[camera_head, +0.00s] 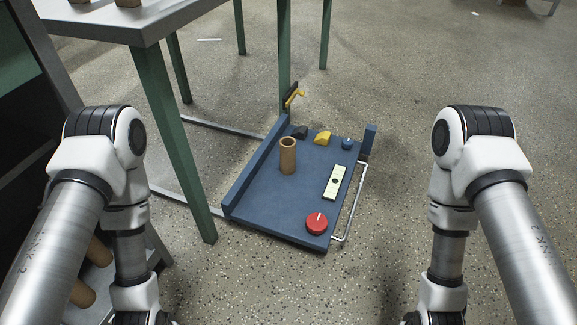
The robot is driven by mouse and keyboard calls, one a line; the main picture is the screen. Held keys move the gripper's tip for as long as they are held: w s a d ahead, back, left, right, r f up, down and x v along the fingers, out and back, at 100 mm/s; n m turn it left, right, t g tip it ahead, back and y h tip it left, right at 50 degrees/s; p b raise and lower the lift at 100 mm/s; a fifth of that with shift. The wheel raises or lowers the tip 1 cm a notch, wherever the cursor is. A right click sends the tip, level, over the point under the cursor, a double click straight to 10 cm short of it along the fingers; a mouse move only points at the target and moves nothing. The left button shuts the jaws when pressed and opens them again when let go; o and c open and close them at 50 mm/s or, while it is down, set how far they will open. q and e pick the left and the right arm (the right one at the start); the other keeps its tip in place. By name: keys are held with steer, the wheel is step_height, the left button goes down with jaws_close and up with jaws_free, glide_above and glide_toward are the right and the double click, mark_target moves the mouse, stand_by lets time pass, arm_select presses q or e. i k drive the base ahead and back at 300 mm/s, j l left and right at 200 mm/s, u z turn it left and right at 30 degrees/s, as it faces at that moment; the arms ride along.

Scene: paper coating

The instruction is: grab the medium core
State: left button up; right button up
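A brown cardboard core (287,157) stands upright on the blue platform (262,211) in the middle of the view. More brown cores (98,251) lie at the lower left, partly hidden behind my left arm. The bottoms of other cores (128,2) show on the grey table at the top left, cut off by the picture edge. I cannot tell which core is the medium one. Both my arms hang down at the left and right sides, apart from every core. My grippers are below the picture edge and do not show.
The platform carries a red knob (317,223), a pale panel (334,182), a yellow part (322,138), a small blue knob (347,143) and a metal side rail (351,205). A grey table (150,27) with green legs stands at left. The speckled floor right of the platform is clear.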

mark_target(287, 143)
steer(key=i+l, duration=0.5)
steer(key=i+l+z, duration=0.1)
steer(key=i+l, duration=0.4)
steer(key=l, duration=0.25)
